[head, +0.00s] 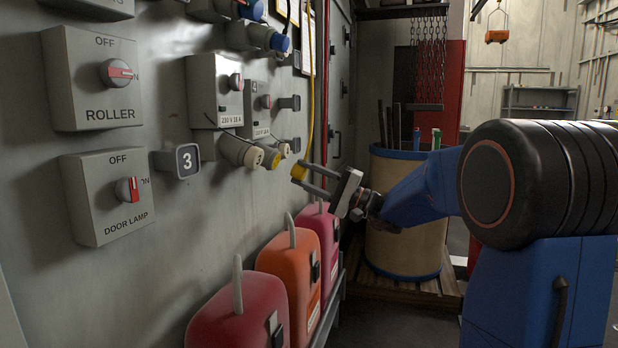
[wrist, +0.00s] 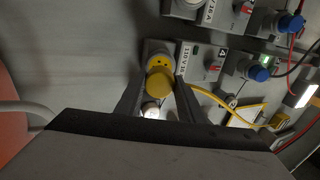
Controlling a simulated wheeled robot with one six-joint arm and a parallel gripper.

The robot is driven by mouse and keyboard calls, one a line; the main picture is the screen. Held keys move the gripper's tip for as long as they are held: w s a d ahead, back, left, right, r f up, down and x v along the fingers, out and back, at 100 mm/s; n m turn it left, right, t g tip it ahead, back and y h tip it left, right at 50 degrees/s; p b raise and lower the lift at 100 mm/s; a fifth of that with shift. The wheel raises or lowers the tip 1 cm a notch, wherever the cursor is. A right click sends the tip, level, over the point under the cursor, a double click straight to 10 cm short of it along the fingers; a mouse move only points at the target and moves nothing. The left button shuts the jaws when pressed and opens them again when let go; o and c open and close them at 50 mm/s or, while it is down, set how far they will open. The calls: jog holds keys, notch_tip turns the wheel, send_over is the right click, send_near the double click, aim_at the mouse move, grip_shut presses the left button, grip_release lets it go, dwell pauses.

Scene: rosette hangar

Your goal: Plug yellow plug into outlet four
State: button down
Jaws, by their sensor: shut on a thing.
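My gripper (head: 310,179) is shut on the yellow plug (head: 299,172), which sits between the fingertips, held off the wall panel. In the wrist view the yellow plug (wrist: 160,83) shows between the two dark fingers. Outlet four (head: 258,102) is a grey box with a 4 label and a red-marked switch. Its yellow socket (head: 270,157) juts from the lower end, left of the plug with a gap in the head view. In the wrist view the socket (wrist: 161,61) lies just beyond the plug, its dark holes partly showing; whether they touch cannot be told there.
A neighbouring 230 V outlet (head: 215,90) has a pale socket (head: 240,152). Red and orange canisters (head: 287,270) stand below. A yellow cable (head: 312,80) hangs along the panel. A drum (head: 405,215) stands behind my arm.

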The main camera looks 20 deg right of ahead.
jog(key=shift+x, duration=2.15)
jog(key=shift+w+a+r, duration=0.2)
jog(key=shift+w+a, duration=0.1)
jog(key=shift+a, duration=0.1)
jog(key=c, duration=1.1)
grip_release()
jog(key=shift+d, duration=0.1)
jog(key=v, duration=1.7)
